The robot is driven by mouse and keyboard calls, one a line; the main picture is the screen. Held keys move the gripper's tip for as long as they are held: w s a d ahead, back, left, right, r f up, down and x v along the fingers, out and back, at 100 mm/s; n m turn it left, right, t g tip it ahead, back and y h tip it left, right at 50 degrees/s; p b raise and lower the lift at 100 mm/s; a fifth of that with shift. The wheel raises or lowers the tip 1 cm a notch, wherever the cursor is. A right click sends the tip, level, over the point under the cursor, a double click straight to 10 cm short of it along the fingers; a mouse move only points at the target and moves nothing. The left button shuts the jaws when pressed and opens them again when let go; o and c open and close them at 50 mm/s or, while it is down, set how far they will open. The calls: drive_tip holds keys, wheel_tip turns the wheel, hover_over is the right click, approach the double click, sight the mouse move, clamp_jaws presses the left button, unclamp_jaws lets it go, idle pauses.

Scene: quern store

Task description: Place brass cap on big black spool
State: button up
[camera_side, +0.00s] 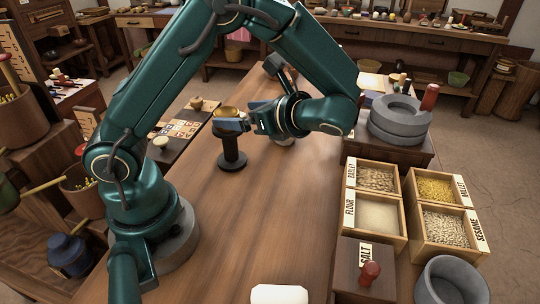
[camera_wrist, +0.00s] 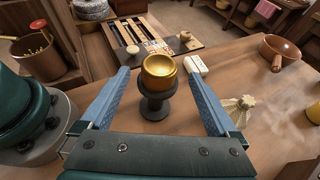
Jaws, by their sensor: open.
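The big black spool (camera_side: 232,150) stands upright on the wooden table. The brass cap (camera_side: 226,112) sits on top of the spool in the side view. In the wrist view the cap (camera_wrist: 159,68) is a shiny gold cup shape resting on the black spool (camera_wrist: 156,104). My gripper (camera_side: 232,126) is at the height of the cap. In the wrist view its blue fingers are spread wide on either side of the cap and spool, apart from both. Nothing is held. The near finger hides part of the spool's top in the side view.
Grain boxes (camera_side: 380,178) and a stone quern (camera_side: 398,120) stand to the right. A white block (camera_wrist: 196,65), a tied pale bundle (camera_wrist: 236,112) and a brown pan (camera_wrist: 280,48) are near the spool. The table's front middle is mostly clear.

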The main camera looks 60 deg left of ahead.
drive_tip(key=s+d+r+n+t+h, duration=0.1)
drive_tip(key=s+d+n+t+h, duration=0.1)
drive_tip(key=d+n+t+h, duration=0.2)
drive_tip(key=s+d+r+n+t+h, duration=0.2)
drive_tip(key=s+d+n+t+h, duration=0.1)
drive_tip(key=d+n+t+h, duration=0.2)
drive_tip(key=d+n+h, duration=0.2)
drive_tip(key=n+h, duration=0.2)
drive_tip(key=n, duration=0.2)
drive_tip(key=shift+s+d+r, duration=0.15)
drive_tip(key=shift+s+d, duration=0.2)
drive_tip(key=shift+d, duration=0.05)
